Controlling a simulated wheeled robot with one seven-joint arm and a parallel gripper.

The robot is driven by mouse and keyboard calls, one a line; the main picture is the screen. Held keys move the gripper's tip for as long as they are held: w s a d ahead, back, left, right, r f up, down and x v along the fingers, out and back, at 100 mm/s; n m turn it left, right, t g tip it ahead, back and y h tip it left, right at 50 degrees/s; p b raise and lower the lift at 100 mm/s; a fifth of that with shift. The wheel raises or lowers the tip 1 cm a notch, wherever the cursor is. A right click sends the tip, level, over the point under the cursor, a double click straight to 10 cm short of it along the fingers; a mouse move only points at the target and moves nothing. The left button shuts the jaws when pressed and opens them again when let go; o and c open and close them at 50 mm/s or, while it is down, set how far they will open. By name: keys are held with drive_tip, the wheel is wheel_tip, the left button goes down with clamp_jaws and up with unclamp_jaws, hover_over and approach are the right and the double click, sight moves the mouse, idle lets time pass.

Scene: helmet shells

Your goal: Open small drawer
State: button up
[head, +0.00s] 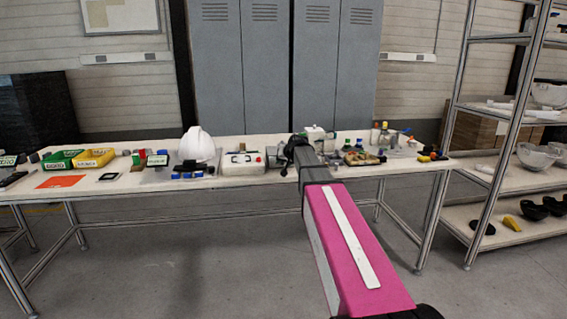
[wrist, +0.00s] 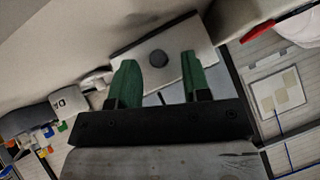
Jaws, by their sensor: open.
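In the wrist view, a pale grey, tilted panel with a round dark knob (wrist: 158,58) lies beyond my gripper. It looks like the front of the small drawer (wrist: 132,53), though I cannot be sure. My gripper (wrist: 160,62) has two green fingers spread apart, one on each side of the knob in the picture. Nothing is held between them, and I cannot tell how far the knob is from the fingertips. In the head view, my magenta arm reaches over the table, and its dark end (head: 296,150) is at the tabletop items. It hides what is directly behind it.
A metal shelf rack (head: 491,140) stands right. Grey lockers (head: 285,70) stand behind.

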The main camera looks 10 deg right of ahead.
drive_tip(key=shift+w+f, duration=0.1)
clamp_jaws()
drive_tip(key=s, duration=0.8)
drive_tip(key=shift+s, duration=0.3)
unclamp_jaws()
